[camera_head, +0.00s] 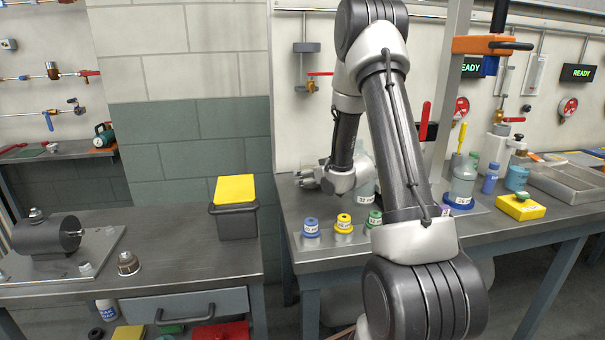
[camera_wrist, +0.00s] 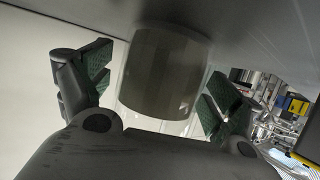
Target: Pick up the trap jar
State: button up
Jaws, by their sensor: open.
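In the wrist view, a smooth grey-beige cylinder (camera_wrist: 165,75), which looks like the trap jar, sits between the two green-padded fingers of my gripper (camera_wrist: 155,88). The fingers are open, with a gap visible on each side of it. It meets a dark grey surface at the top of that view. In the head view, my gripper (camera_head: 306,178) is low over the right bench, left of my forearm. A pale clear vessel (camera_head: 363,190) stands partly hidden behind my arm. I cannot tell whether it is the same cylinder.
Small jars with blue (camera_head: 311,228), yellow (camera_head: 343,224) and green lids stand at the right bench's front. A clear bottle (camera_head: 463,182) on a blue base stands right of my arm. A black bin with yellow lid (camera_head: 235,190) is at left. A gap separates the benches.

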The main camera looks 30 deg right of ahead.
jog(key=shift+w, duration=0.15)
jog(key=c, duration=1.4)
